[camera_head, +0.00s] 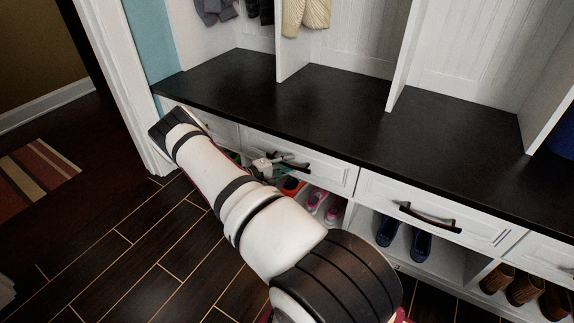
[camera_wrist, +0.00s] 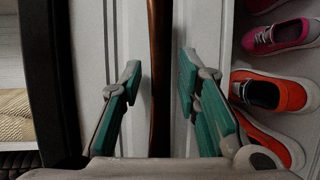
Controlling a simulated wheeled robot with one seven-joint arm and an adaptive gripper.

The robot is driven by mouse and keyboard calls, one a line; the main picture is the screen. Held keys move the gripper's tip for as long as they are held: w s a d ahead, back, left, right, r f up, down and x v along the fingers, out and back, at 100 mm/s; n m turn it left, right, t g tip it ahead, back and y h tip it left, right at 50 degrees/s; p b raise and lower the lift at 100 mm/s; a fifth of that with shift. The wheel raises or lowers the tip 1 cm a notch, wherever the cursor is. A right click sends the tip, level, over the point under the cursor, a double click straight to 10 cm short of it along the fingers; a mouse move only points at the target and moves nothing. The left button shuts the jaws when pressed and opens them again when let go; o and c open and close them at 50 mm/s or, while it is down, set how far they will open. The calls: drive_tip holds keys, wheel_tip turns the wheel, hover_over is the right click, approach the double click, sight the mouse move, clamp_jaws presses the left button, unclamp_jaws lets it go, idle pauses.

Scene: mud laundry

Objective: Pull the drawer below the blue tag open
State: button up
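I cannot make out a blue tag in either view. A white drawer (camera_head: 335,178) under the dark bench top has a dark handle (camera_head: 297,166), and its front looks flush with the cabinet. My gripper (camera_head: 276,164) is at this handle, partly hidden behind my own arm. In the wrist view my gripper (camera_wrist: 160,70) is open, with one teal-padded finger on each side of the brown handle bar (camera_wrist: 158,35). Gaps show between the bar and both fingers. The handle's lower part is hidden by the gripper's body.
A second drawer (camera_head: 473,223) with its handle (camera_head: 430,216) is to the right. The dark bench top (camera_head: 330,112) overhangs above. Cubbies below hold pink shoes (camera_head: 316,201), orange shoes (camera_wrist: 268,92) and blue shoes (camera_head: 421,244). The wooden floor (camera_head: 110,262) at left is clear.

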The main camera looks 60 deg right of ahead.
clamp_jaws()
drive_tip(key=s+a+p, duration=0.2)
drive_tip(key=a, duration=3.5)
drive_tip(key=shift+s, duration=0.4)
drive_tip(key=shift+a, duration=0.1)
unclamp_jaws()
